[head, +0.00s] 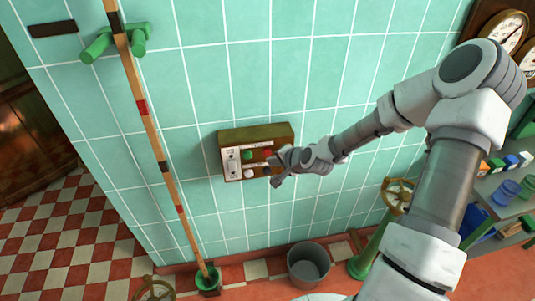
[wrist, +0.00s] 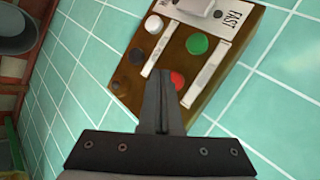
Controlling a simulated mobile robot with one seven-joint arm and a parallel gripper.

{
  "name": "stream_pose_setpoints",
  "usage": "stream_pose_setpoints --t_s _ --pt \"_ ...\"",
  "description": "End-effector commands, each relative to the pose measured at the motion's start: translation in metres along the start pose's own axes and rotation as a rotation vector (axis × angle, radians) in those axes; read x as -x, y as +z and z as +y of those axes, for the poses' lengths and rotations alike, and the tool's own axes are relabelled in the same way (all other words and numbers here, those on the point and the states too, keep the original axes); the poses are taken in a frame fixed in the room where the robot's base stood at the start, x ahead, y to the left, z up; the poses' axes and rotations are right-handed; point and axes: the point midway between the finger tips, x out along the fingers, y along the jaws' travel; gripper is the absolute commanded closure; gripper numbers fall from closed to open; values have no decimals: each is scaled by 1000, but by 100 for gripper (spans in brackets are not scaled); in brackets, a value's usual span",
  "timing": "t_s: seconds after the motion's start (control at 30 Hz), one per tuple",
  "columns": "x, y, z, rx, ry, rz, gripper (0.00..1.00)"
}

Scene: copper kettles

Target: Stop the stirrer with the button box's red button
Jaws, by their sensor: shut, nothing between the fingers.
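The button box (head: 228,140) is mounted on the tiled wall, with a wooden casing and pale label strips. In the wrist view its face (wrist: 191,68) carries a green button (wrist: 197,44), a white button (wrist: 154,23), a dark button (wrist: 135,55) and the red button (wrist: 178,80). The red button also shows in the head view (head: 268,153). My gripper (wrist: 161,73) is shut and empty. Its fingertips are at the red button's left side in the wrist view and hide part of it. I cannot tell whether they touch it. The stirrer is not identifiable.
A striped pole (head: 155,140) stands left of the box, near green pegs (head: 117,40) on the wall. A grey bucket (head: 309,265) sits on the floor below. A green stand with a handwheel (head: 397,195) and a cluttered shelf (head: 505,190) are at right.

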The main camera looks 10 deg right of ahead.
Motion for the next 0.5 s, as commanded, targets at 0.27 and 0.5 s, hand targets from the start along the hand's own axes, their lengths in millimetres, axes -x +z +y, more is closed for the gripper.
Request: stream_pose_setpoints --t_s 0.27,0.5 --pt "18 13 13 0 1 -2 100" --pt "32 23 23 0 1 0 100"
